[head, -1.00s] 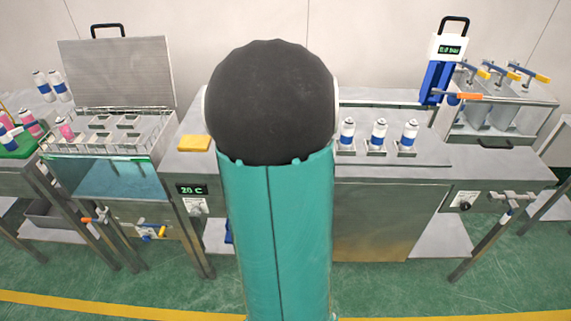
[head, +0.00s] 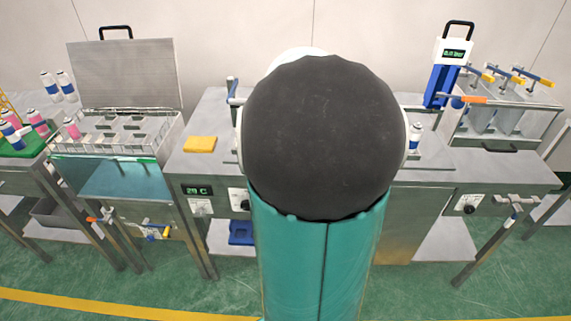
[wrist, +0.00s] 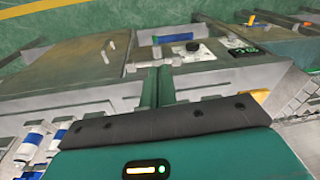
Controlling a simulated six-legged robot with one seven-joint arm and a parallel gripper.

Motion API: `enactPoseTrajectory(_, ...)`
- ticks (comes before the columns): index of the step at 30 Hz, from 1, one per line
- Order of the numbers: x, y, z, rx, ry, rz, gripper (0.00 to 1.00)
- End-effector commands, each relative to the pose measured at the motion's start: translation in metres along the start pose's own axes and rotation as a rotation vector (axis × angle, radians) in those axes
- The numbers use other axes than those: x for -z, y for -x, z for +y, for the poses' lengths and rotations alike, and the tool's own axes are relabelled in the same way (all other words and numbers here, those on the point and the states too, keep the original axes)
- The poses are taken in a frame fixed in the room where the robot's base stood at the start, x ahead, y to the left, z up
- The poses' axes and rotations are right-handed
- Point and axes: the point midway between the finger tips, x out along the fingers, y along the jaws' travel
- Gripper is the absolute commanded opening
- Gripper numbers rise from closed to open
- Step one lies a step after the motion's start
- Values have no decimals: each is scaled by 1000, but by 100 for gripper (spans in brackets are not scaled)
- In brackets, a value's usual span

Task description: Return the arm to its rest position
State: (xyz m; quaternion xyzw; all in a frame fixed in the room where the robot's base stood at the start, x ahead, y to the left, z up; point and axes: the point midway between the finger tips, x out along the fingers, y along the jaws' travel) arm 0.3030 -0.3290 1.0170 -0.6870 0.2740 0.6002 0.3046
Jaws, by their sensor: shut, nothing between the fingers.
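My arm, a teal link with a big dark round joint, fills the middle of the head view and hides the centre of the workbench (head: 213,118). My gripper is hidden in the head view. In the wrist view my gripper (wrist: 160,72) shows as two teal fingers side by side, shut and empty, over the bench front. White cans with blue bands (wrist: 32,142) lie to its left in that view, apart from it. One such can (head: 415,136) shows just right of my arm in the head view.
A water bath with a raised lid (head: 125,73) stands at the left, beside a green tray (head: 22,146) of cans. A yellow sponge (head: 200,144) lies on the bench. A blue gauge stand (head: 445,80) and clamps (head: 510,75) stand at the right. Green floor lies in front.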

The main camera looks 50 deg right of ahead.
Motion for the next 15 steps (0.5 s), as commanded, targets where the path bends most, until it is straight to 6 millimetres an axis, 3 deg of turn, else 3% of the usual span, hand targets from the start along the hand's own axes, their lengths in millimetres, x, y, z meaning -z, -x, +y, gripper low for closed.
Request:
enactPoseTrajectory(11, -1, 1, 0, 1, 1, 1, 0)
enactPoseTrajectory(15, -11, 11, -26, 20, 59, 21, 0)
